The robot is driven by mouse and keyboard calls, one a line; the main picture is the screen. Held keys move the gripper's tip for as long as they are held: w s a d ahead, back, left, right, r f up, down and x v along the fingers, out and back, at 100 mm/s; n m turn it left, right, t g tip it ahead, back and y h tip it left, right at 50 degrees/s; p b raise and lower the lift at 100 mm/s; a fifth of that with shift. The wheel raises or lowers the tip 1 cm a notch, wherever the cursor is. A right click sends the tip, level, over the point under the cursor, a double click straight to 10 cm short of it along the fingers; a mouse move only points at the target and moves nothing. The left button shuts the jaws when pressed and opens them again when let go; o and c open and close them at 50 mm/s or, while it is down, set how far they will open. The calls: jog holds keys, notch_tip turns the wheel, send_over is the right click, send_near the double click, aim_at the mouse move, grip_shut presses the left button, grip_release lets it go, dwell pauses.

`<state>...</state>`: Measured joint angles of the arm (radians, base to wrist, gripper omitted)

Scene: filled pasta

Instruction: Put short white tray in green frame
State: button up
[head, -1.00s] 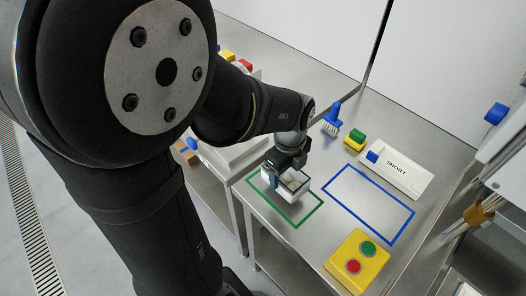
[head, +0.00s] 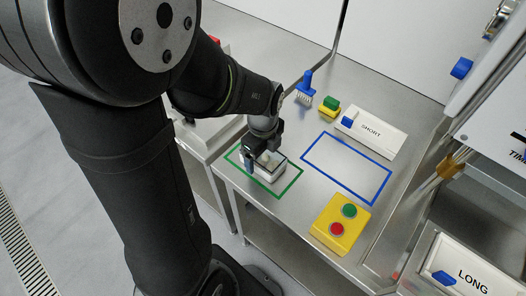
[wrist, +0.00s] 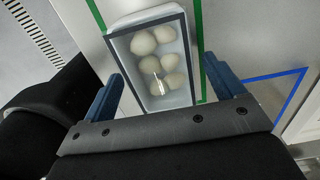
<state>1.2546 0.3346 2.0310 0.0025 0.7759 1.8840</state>
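The short white tray (wrist: 182,98) holds several round pale pasta pieces (wrist: 157,65) and shows between my fingers in the wrist view. In the head view the tray (head: 274,172) is partly hidden by my gripper. It appears to rest within the green frame (head: 285,190), whose lines (wrist: 198,40) run on both sides of it in the wrist view. My gripper (wrist: 162,67) is open, with its blue fingers on either side of the tray and a small gap showing. It also shows above the tray in the head view (head: 258,164).
The blue frame (head: 345,187) to the right is empty. Behind it are a SHORT-labelled white box (head: 378,138), a yellow-green block (head: 329,106) and a blue brush (head: 305,88). A yellow button box (head: 340,223) stands in front. A LONG-labelled box (head: 457,268) is at lower right.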

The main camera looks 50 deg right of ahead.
notch_tip(320, 180, up, 12)
jog(key=shift+r, duration=0.15)
dwell(0.5)
notch_tip(320, 180, down, 12)
jog(key=shift+f, duration=0.1)
jog(key=shift+d+r, duration=0.1)
jog(key=shift+r, duration=1.4)
